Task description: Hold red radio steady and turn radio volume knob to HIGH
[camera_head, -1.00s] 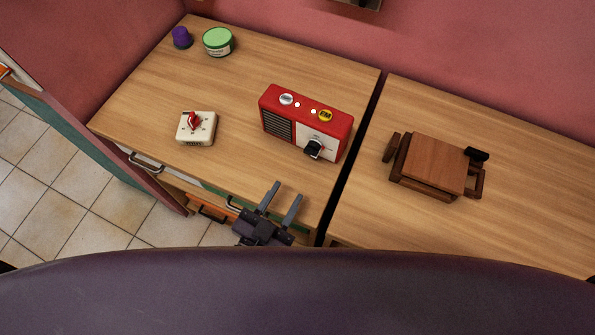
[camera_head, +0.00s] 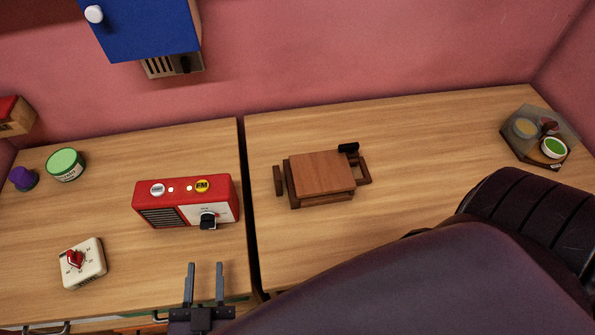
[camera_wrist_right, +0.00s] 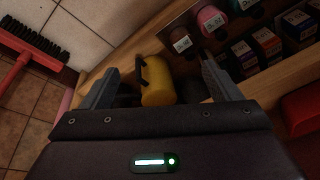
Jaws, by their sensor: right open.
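The red radio (camera_head: 187,201) stands on the left wooden counter in the head view, near the gap between the counters. Its black volume knob (camera_head: 208,222) sits on the white panel at the right of its front. The knob's setting is too small to read. My left gripper (camera_head: 205,270) is open and empty, below and in front of the radio, apart from it. In the right wrist view my right gripper (camera_wrist_right: 156,76) is open. A yellow object (camera_wrist_right: 157,82) with a dark handle shows between its fingers; I cannot tell how close it is.
A white timer (camera_head: 83,264) with a red knob, a green-lidded tub (camera_head: 65,165) and a purple item (camera_head: 22,178) are on the left counter. A wooden press-like block (camera_head: 321,175) stands on the right counter. A blue cabinet (camera_head: 140,28) hangs above. Jars (camera_wrist_right: 212,22) line a shelf.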

